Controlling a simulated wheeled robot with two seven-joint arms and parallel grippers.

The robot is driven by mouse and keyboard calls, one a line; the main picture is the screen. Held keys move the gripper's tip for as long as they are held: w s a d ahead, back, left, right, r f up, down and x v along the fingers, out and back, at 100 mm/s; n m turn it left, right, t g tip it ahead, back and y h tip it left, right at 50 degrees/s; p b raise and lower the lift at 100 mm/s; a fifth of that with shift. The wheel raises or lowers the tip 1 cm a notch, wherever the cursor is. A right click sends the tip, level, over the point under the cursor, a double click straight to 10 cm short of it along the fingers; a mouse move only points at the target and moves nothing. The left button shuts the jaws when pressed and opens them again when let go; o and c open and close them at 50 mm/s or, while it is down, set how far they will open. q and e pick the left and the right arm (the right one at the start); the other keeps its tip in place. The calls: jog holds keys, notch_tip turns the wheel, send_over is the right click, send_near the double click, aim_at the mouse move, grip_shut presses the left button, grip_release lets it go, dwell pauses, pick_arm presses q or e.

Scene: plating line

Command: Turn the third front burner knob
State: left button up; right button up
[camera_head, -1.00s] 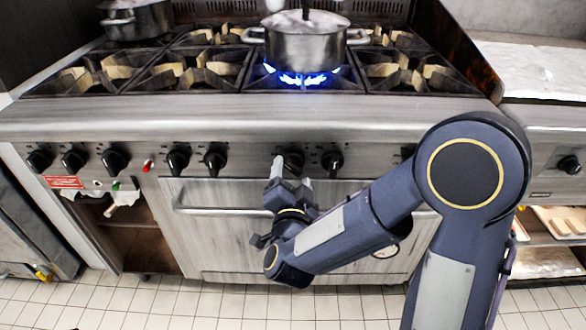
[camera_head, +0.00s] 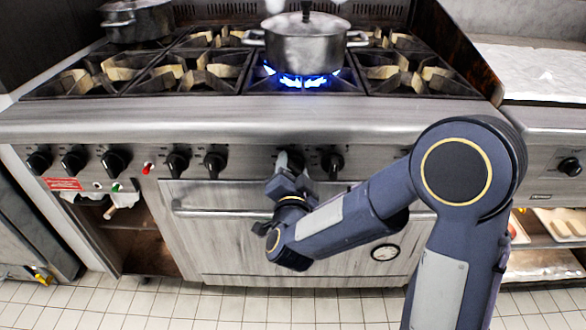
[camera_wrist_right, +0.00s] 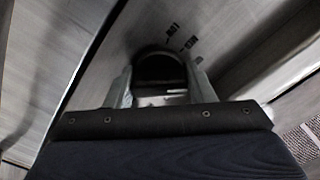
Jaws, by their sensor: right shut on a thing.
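A row of black burner knobs runs along the stove's front panel. My right gripper (camera_head: 289,165) is at the knob (camera_head: 292,154) below the steel pot, with its fingers shut around that knob's sides. In the right wrist view the black knob (camera_wrist_right: 158,66) sits between the two grey fingers of the gripper (camera_wrist_right: 160,88). The fingers hide much of the knob in the head view. My left gripper is not in view.
A steel pot (camera_head: 305,45) stands over a lit blue flame (camera_head: 300,81). A dark pot (camera_head: 138,20) stands at the back left. The oven door handle (camera_head: 225,212) runs below the knobs, close to my right gripper.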

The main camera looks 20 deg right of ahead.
jog(key=shift+f+m+b, duration=0.15)
jog(key=shift+m+b, duration=0.25)
jog(key=shift+b, duration=0.25)
jog(key=m+b, duration=0.5)
jog(key=b, duration=0.2)
jog(key=shift+f, duration=0.15)
jog(key=shift+r+m+b, duration=0.2)
jog(key=shift+m+b, duration=1.35)
jog(key=shift+m, duration=0.05)
jog(key=o, duration=0.9)
jog(key=shift+s+r, duration=0.1)
jog(key=shift+s+a, duration=0.15)
jog(key=shift+s, duration=0.15)
jog(key=p+v, duration=0.1)
jog(key=v, duration=0.6)
jog(key=shift+p, duration=0.35)
